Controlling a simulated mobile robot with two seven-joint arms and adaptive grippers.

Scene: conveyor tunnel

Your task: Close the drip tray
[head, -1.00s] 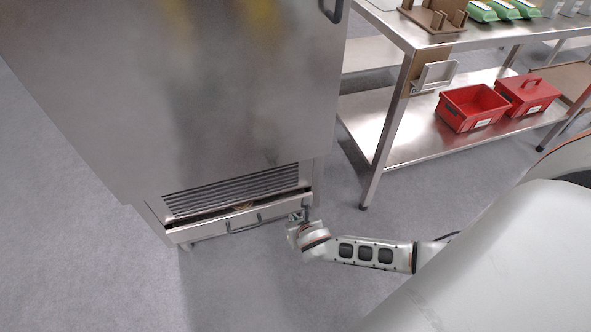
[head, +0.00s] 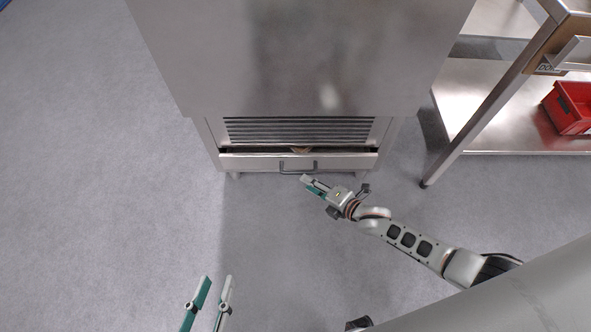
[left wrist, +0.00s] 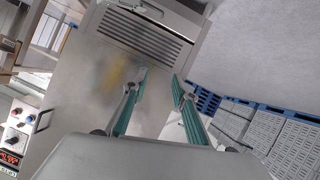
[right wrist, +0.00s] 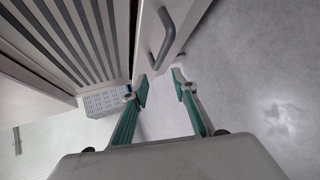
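The drip tray (head: 245,162) is a steel drawer with a dark bar handle (head: 298,170), low on a steel cabinet under a vent grille. It stands slightly out, with a dark gap above its front and something brownish inside. My right gripper (head: 313,182) is just in front of the handle's right end. In the right wrist view its fingers (right wrist: 161,88) are apart and empty, close to the handle (right wrist: 163,42); contact cannot be told. My left gripper (head: 217,279) is open and empty over the floor, away from the tray. The left wrist view shows its spread fingers (left wrist: 159,78).
The steel cabinet (head: 300,60) rises above the tray. A steel table leg (head: 490,105) and lower shelf (head: 470,85) with a red bin (head: 570,108) stand to the right. Grey floor (head: 100,180) is clear at left and in front.

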